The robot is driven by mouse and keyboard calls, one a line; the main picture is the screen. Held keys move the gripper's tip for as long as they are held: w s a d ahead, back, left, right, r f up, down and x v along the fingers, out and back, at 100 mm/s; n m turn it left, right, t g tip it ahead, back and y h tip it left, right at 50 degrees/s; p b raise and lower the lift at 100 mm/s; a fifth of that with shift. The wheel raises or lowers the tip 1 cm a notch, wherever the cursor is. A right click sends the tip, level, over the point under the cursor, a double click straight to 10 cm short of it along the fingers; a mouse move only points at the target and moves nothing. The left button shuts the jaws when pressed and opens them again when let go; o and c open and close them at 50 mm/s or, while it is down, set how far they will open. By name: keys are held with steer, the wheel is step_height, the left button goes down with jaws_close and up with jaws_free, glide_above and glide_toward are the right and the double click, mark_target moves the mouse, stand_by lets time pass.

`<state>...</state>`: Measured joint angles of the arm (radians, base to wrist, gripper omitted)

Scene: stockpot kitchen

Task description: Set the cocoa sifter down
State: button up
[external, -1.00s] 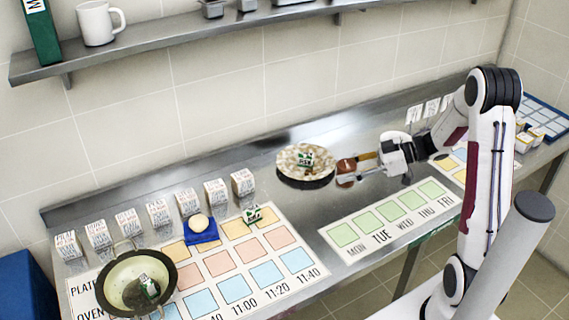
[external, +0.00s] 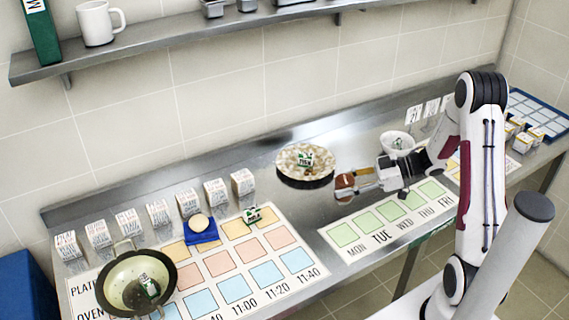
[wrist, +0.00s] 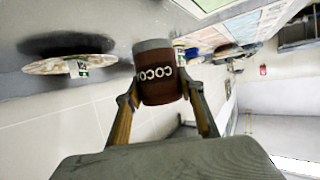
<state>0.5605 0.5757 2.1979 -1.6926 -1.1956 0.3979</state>
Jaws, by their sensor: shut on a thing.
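The cocoa sifter (external: 345,186) is a small brown can with a grey top; its COCO lettering shows in the wrist view (wrist: 158,86). My gripper (external: 362,181) is shut on it, with one finger on each side of the can. In the external view it is over the bare steel counter (external: 290,215), just behind the weekday strip (external: 390,222) and right of the round pizza-like plate (external: 290,160). I cannot tell whether the can's base touches the counter.
A white bowl (external: 397,142) stands behind my gripper. A pan (external: 110,285) sits at front left on the time chart (external: 222,264). Several small labelled boxes (external: 158,213) line the counter's back left. Bare steel lies between the chart and weekday strip.

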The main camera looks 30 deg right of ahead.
steer(key=shift+f, duration=0.1)
stand_by(0.3)
steer(key=shift+f, duration=2.05)
steer(key=o, duration=1.2)
steer(key=shift+f, duration=0.1)
steer(key=v, duration=1.2)
